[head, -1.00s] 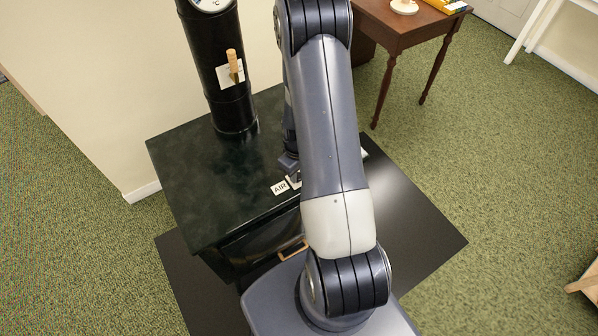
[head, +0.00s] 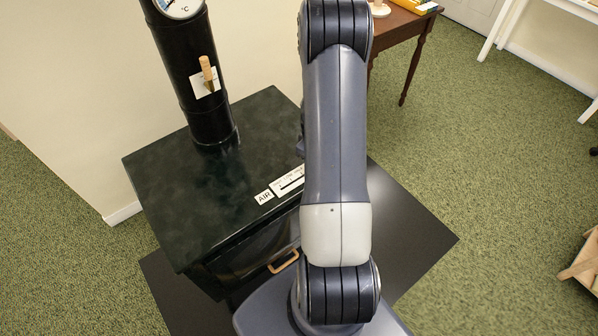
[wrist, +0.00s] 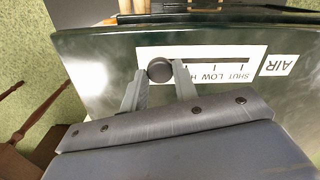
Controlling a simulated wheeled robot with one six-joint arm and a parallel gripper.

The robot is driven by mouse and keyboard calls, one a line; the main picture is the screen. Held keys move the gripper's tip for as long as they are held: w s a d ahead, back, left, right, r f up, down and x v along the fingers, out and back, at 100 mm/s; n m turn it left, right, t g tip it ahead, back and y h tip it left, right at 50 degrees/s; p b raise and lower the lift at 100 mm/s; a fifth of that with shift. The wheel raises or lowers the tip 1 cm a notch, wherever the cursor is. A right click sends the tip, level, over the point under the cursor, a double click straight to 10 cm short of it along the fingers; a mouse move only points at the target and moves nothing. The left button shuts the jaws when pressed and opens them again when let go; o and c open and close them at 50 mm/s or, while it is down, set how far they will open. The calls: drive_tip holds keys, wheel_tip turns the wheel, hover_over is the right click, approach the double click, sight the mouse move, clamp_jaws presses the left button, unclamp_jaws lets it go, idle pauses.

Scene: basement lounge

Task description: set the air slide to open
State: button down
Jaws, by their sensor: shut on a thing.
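The air slide's round dark knob (wrist: 160,69) sits between the two fingertips of my gripper (wrist: 159,76) in the wrist view. My gripper is shut on it. The knob is at the left end of the slot in the white scale plate (wrist: 205,54), the end away from the AIR label (wrist: 279,65). SHUT, LOW and an H show on the plate; any word by the knob is hidden by a finger. In the head view, the plate (head: 291,180) shows partly beside the AIR label (head: 264,197); my arm hides the knob and gripper.
The dark stove top (head: 200,190) carries a black flue pipe (head: 190,75) with a wooden-handled damper (head: 207,72) and a dial (head: 180,8). A drawer-like front with a wooden handle (head: 283,261) is below.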

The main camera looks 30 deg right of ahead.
drive_tip(key=shift+d, duration=0.35)
drive_tip(key=c, duration=1.1)
unclamp_jaws()
drive_tip(key=shift+d, duration=0.15)
wheel_tip(320, 180, up, 11)
drive_tip(key=shift+f, duration=0.1)
